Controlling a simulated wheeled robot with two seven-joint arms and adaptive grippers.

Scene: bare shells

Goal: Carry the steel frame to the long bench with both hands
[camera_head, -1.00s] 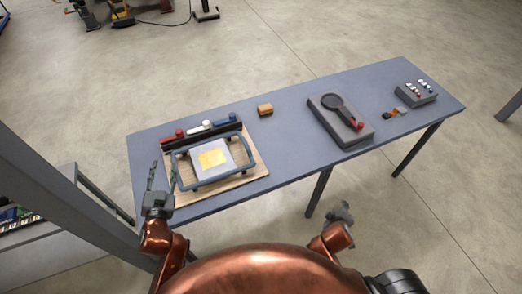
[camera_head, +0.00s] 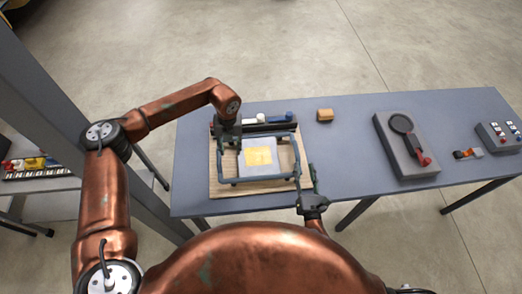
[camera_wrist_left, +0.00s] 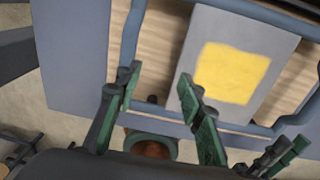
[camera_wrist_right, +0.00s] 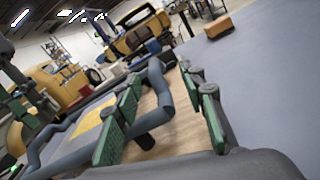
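The steel frame (camera_head: 265,178), a blue-grey tubular frame around a grey panel with a yellow patch (camera_head: 258,155), lies on a wooden board (camera_head: 215,185) at the left part of a long blue-grey bench (camera_head: 350,150). My left gripper (camera_head: 228,138) is over the frame's far left corner. In the left wrist view its fingers (camera_wrist_left: 158,105) are apart near a corner of the tubing (camera_wrist_left: 128,45). My right gripper (camera_head: 306,182) is at the frame's right side. In the right wrist view its fingers (camera_wrist_right: 165,115) are apart, with tubing (camera_wrist_right: 157,85) between or just beyond them.
A dark rack with red, white and blue items (camera_head: 287,117) stands behind the frame. A brown block (camera_head: 325,115), a grey base with a red-tipped lever (camera_head: 405,150) and a button box (camera_head: 498,137) are further right. A grey post (camera_head: 50,90) and side shelf (camera_head: 45,190) are left.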

